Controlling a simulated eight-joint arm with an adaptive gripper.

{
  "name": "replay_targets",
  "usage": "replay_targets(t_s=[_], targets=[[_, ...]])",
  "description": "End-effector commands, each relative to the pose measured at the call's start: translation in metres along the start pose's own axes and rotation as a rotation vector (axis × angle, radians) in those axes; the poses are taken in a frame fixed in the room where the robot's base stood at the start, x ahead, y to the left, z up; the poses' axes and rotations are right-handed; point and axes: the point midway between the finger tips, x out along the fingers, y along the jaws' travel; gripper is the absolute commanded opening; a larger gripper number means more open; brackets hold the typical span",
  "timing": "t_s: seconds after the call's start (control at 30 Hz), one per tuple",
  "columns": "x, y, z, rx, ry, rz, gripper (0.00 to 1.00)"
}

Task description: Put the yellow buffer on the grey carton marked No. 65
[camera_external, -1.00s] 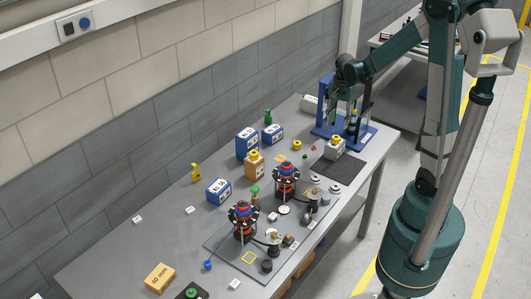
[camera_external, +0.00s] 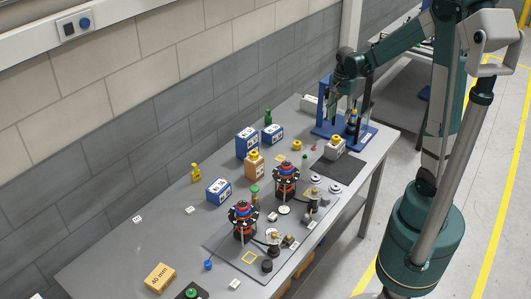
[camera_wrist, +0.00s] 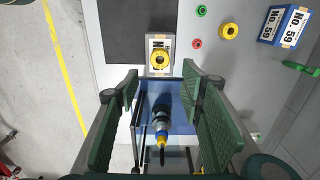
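A yellow ring-shaped buffer (camera_wrist: 159,59) sits on top of a small grey carton (camera_wrist: 150,42) in the wrist view; the carton's label shows "NO", but its number is not readable. In the external view the same yellow ring (camera_external: 337,139) and grey carton (camera_external: 334,151) stand near the blue stand. A second yellow ring (camera_wrist: 229,31) lies on the bare table, also seen in the external view (camera_external: 296,145). My gripper (camera_wrist: 160,100) is open and empty, its fingers wide apart, above the blue stand and beside the grey carton.
The blue stand (camera_external: 367,136) holds an upright tool (camera_wrist: 160,120) with a yellow and blue end, below my fingers. A dark mat (camera_external: 342,170) lies beside the carton.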

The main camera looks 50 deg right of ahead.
Motion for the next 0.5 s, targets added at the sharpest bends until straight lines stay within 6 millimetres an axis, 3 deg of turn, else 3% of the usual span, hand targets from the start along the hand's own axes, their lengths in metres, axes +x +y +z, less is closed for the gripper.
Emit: replay_targets(t_s=[0.27,0.5], targets=[[-0.005,0.001,0.007,-0.028,0.005,-0.009,0.39],[-0.025,0.002,0.033,-0.140,0.027,-0.047,0.39]])
